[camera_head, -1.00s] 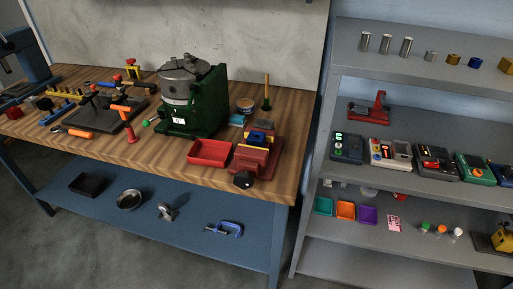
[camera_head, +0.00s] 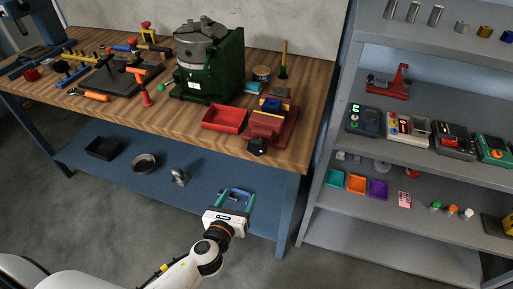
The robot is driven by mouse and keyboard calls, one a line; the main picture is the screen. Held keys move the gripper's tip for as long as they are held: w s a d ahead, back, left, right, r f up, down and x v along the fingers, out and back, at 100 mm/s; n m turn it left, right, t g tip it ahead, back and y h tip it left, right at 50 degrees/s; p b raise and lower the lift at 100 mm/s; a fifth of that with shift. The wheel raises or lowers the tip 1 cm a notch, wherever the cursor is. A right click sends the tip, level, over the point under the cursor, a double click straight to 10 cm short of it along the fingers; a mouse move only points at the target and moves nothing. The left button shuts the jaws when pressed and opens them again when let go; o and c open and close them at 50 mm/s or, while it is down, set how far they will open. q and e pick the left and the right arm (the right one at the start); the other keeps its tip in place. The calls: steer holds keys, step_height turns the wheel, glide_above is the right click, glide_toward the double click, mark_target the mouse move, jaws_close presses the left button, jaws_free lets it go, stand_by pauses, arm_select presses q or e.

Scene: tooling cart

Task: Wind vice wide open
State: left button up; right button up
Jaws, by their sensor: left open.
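The vice (camera_head: 266,124) is red and sits at the front right corner of the wooden bench. A black knob (camera_head: 257,146) sticks out at its front, over the bench edge. A small blue piece (camera_head: 271,104) shows on top between its red parts; I cannot tell how wide the jaws stand apart. My left gripper (camera_head: 237,196) is open and empty, below and in front of the vice, apart from it. My right gripper is not in view.
A red tray (camera_head: 225,118) lies just left of the vice, with a green machine (camera_head: 208,62) behind it. Several tools lie at the bench's left. A grey shelf unit (camera_head: 322,215) stands close on the right. The floor before the bench is clear.

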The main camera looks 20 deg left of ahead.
mark_target(255, 151)
arm_select(q)
step_height(255, 151, up, 10)
steer(key=d+m+t, duration=0.2)
steer(key=m+t, duration=0.1)
steer(key=m, duration=0.1)
steer(key=shift+h, duration=0.3)
steer(key=w+p, duration=0.1)
steer(key=w, duration=1.1)
steer(key=shift+w+f, duration=0.1)
steer(key=shift+f, duration=0.05)
steer(key=c, duration=1)
steer(key=shift+o, duration=0.2)
